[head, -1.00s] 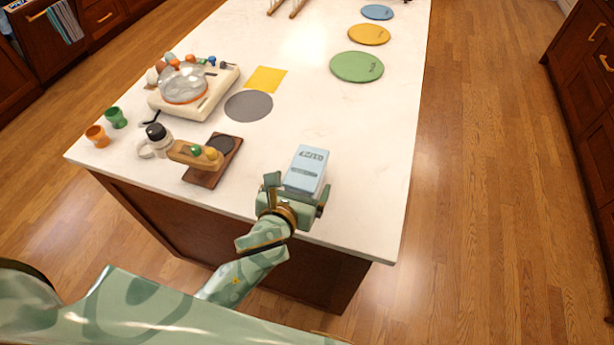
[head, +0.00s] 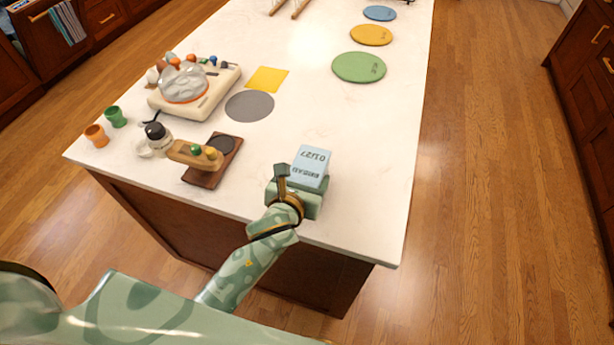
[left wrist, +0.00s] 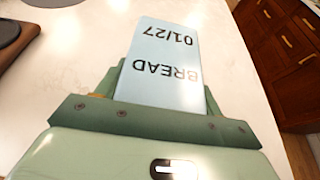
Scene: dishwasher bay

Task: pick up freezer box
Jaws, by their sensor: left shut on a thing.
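The freezer box is a pale blue block (head: 311,165) near the front edge of the white counter. Its top reads "BREAD 01/27", upside down in the left wrist view (left wrist: 160,62). My left gripper (head: 299,184) is shut on the freezer box, with a finger along each side, as the left wrist view (left wrist: 159,88) shows. I cannot tell whether the box's underside touches the counter. My right gripper is not in view.
A brown stand (head: 205,165), a white jug with a dark top (head: 157,140) and a cream appliance with a clear dome (head: 190,90) stand to the left. A grey disc (head: 249,106), yellow square (head: 267,79) and green disc (head: 359,67) lie farther back.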

